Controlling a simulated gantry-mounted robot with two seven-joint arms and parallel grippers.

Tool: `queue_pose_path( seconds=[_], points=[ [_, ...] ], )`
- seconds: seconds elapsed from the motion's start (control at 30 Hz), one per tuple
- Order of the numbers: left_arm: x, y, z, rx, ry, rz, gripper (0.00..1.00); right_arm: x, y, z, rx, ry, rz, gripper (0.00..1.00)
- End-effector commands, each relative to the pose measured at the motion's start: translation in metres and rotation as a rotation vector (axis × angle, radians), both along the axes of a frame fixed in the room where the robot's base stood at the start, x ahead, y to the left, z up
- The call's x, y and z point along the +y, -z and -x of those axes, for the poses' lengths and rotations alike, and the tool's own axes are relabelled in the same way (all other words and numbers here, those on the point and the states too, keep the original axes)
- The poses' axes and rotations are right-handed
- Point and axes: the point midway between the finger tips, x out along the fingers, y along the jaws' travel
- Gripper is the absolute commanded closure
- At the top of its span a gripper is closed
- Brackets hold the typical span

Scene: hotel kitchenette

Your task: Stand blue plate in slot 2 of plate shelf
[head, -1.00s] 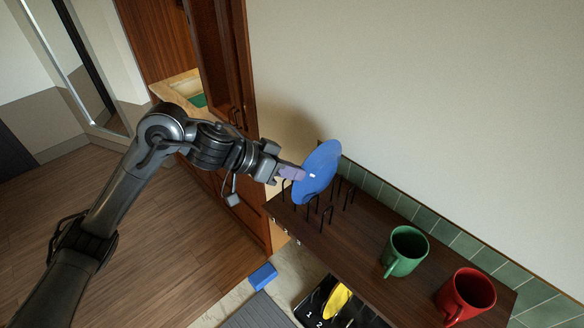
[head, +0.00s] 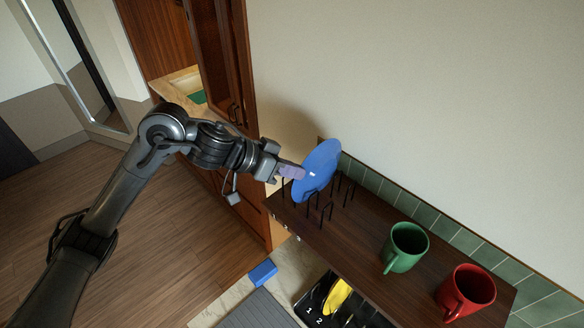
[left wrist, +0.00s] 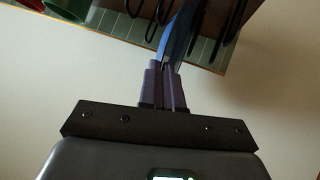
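The blue plate (head: 318,172) stands near upright, slightly tilted, among the black wire dividers (head: 328,206) of the plate shelf (head: 345,235). My left gripper (head: 295,172) is shut on the plate's near edge. In the left wrist view the purple fingers (left wrist: 165,88) pinch the plate's rim (left wrist: 178,40), with wires on both sides of it. I cannot tell which slot the plate is in, or whether its lower edge touches the shelf board. My right gripper is not in view.
A green mug (head: 405,248) and a red mug (head: 466,293) stand on the shelf to the right of the dividers. Below is a black rack numbered 1 and 2 holding a yellow thing (head: 338,295), with a blue block (head: 262,273) on the counter. A wall is behind the shelf.

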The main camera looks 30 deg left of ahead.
Motion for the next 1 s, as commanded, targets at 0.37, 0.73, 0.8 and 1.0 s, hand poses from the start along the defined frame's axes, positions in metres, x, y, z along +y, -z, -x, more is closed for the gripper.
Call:
queue_pose_path(
  seconds=[0.37, 0.73, 0.8, 1.0],
  points=[
    [0.0, 0.001, 0.0, -0.002, 0.0, 0.001, 0.66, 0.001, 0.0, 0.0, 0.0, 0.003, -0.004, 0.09],
    [0.005, -0.003, 0.005, -0.003, 0.001, -0.002, 0.66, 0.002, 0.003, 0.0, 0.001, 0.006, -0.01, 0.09],
    [0.01, -0.008, 0.009, -0.005, -0.001, -0.002, 0.66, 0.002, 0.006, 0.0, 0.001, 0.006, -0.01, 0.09],
    [0.029, -0.026, 0.029, -0.004, -0.003, -0.004, 0.66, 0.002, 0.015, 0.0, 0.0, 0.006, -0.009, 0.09]
  ],
)
